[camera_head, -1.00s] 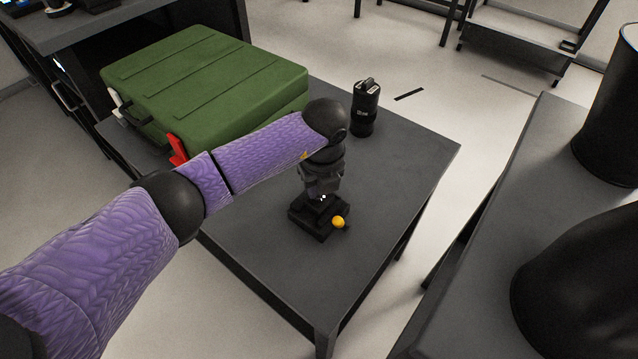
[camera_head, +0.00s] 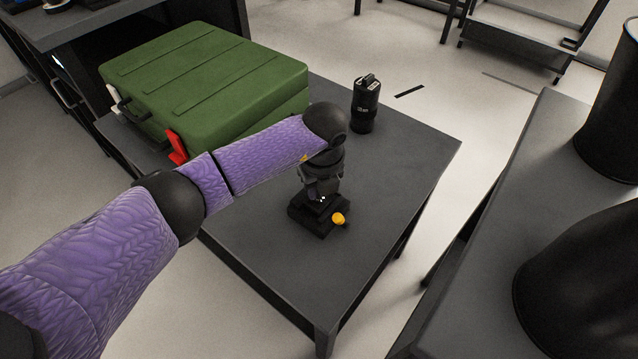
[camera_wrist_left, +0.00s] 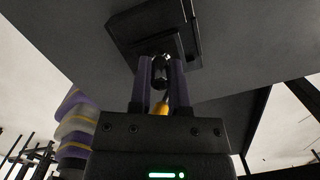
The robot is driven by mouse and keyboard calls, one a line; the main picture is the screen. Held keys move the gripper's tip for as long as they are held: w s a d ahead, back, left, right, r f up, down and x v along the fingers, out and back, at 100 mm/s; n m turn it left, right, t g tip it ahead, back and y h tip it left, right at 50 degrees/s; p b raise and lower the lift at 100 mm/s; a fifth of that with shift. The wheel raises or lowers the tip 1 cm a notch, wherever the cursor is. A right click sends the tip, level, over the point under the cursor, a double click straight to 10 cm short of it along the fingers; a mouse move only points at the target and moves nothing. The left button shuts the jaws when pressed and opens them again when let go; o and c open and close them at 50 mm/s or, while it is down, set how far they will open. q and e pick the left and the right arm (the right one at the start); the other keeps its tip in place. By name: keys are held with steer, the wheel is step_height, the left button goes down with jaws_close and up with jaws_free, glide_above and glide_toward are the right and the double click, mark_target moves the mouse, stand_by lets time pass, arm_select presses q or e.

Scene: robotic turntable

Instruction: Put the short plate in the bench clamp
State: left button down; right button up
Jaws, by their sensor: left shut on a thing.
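The bench clamp (camera_head: 308,222) is a small black block with a yellow knob (camera_head: 338,219) on its right side, standing on the dark table. My left gripper (camera_head: 321,197) points down right over the clamp. It is shut on the short plate, which is mostly hidden; a small dark, shiny piece shows between the fingers (camera_wrist_left: 161,72). I cannot tell how far the plate sits inside the clamp. My right gripper is out of view.
A green case (camera_head: 205,85) with a red latch (camera_head: 176,150) fills the table's back left, beside my left forearm. A black canister (camera_head: 366,105) stands at the back. The table's front and right (camera_head: 400,165) are clear. Another dark table (camera_head: 535,180) is at the right.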

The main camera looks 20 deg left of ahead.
mark_target(321, 205)
arm_select(q)
steer(key=shift+f, duration=0.35)
steer(key=shift+c, duration=2.4)
jaws_free()
steer(key=shift+r, duration=0.4)
step_height(321, 205, up, 9)
steer(key=p, duration=0.5)
steer(key=shift+s+d, duration=0.4)
steer(key=shift+s, duration=0.1)
